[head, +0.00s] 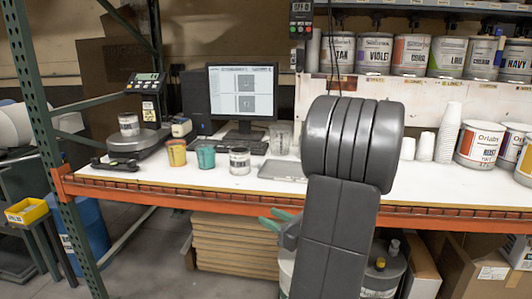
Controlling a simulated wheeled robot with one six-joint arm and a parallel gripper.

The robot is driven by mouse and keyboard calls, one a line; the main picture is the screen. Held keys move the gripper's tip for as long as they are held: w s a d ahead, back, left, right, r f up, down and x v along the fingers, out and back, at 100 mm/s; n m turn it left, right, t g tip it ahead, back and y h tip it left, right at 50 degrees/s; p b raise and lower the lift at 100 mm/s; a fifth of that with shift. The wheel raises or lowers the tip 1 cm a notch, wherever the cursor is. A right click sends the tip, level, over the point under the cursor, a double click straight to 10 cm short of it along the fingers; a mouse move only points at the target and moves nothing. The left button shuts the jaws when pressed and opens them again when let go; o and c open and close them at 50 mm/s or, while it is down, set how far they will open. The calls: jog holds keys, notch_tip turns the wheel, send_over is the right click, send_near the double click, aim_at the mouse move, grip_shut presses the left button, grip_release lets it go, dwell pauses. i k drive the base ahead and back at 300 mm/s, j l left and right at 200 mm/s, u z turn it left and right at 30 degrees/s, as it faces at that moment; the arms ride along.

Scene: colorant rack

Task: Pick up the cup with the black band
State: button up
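A small pale cup with a dark band (240,161) stands upright on the white worktop, right of a teal cup (206,157) and a yellow-orange cup (177,153). I take it for the cup with the black band, though its band is small in this view. My gripper (266,215) shows its green fingers below the front edge of the worktop, pointing left, beside my large dark arm. The fingertips look apart with nothing between them. The gripper is below and a little right of the banded cup, not touching it. My arm hides part of the worktop to the right.
The worktop (150,188) has an orange front beam (200,201). A scale (137,142) with a can on it stands left; a monitor (243,91) and keyboard stand behind the cups. A flat grey tray (283,171) lies right of the banded cup. Paint cans and stacked white cups stand right.

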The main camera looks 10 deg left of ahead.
aim_at(205, 151)
jog(key=i+j+z, duration=0.15)
jog(key=j+z, duration=0.7)
jog(key=j, duration=0.15)
jog(key=j+z, duration=0.4)
jog(key=j, duration=0.15)
jog(key=k+j+z, duration=0.1)
jog(key=j+z, duration=0.3)
jog(key=j, duration=0.15)
jog(key=k+j, duration=0.1)
jog(key=j, duration=0.3)
jog(key=k+j, duration=0.1)
jog(key=j, duration=0.3)
jog(key=k+j+z, duration=0.1)
jog(key=j, duration=0.3)
jog(key=k+j, duration=0.1)
jog(key=j, duration=0.35)
jog(key=k+j, duration=0.15)
jog(key=j, duration=0.25)
jog(key=z, duration=0.05)
